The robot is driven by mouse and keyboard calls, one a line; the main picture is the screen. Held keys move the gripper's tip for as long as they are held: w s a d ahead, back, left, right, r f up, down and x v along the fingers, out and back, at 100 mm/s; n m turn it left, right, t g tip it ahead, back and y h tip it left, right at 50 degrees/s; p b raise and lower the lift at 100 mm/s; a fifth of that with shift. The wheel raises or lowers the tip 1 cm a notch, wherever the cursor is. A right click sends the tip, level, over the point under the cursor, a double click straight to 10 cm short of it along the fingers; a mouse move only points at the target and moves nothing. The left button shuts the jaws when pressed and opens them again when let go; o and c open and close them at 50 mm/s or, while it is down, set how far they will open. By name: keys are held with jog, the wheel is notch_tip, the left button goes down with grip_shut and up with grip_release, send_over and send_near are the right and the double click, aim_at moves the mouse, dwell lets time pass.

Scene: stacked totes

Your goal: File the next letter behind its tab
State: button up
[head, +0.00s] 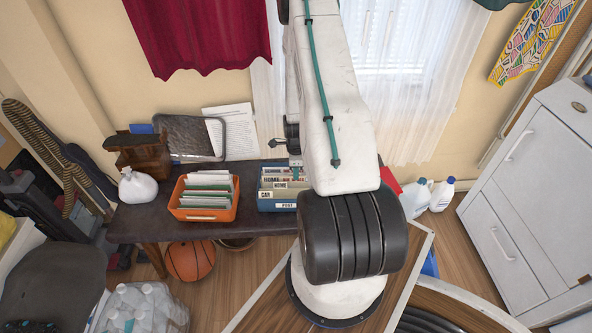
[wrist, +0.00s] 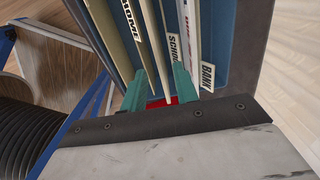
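In the wrist view, the blue box (wrist: 235,45) holds upright cards with tabs HOME (wrist: 128,18), SCHOOL (wrist: 173,50) and BANK (wrist: 208,77). My gripper (wrist: 158,86) is low at the box, its teal fingers spread apart. Thin cream edges stand between the fingers, apart from both; I cannot tell letter from divider. A small red patch shows between the fingers. An orange tray (head: 207,214) of white and green-edged letters (head: 208,190) stands left of the box.
The dark table (head: 130,224) also bears a white jug (head: 138,187), a brown wooden item (head: 139,152) and a dark framed panel (head: 188,136) at the left. White bottles (head: 441,194) stand right of the table. A basketball (head: 190,261) lies below it.

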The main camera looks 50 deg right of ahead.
jog(key=shift+r, duration=0.1)
notch_tip(320, 180, up, 8)
jog(key=shift+f, duration=0.2)
dwell(0.7)
jog(key=s+a+r+n, duration=0.5)
jog(key=a+r+n, duration=0.4)
jog(key=a+r, duration=0.3)
jog(key=s+a+r+n+t, duration=0.1)
jog(key=s+a+r+n, duration=0.5)
jog(key=a+r+n, duration=0.4)
jog(key=s+a+r+n, duration=0.5)
jog(key=a+r+n, duration=0.4)
jog(key=a+r, duration=0.5)
notch_tip(320, 180, up, 5)
jog(key=shift+s+a+f+n, duration=0.1)
jog(key=shift+s+a+n, duration=0.15)
jog(key=shift+s+n, duration=0.15)
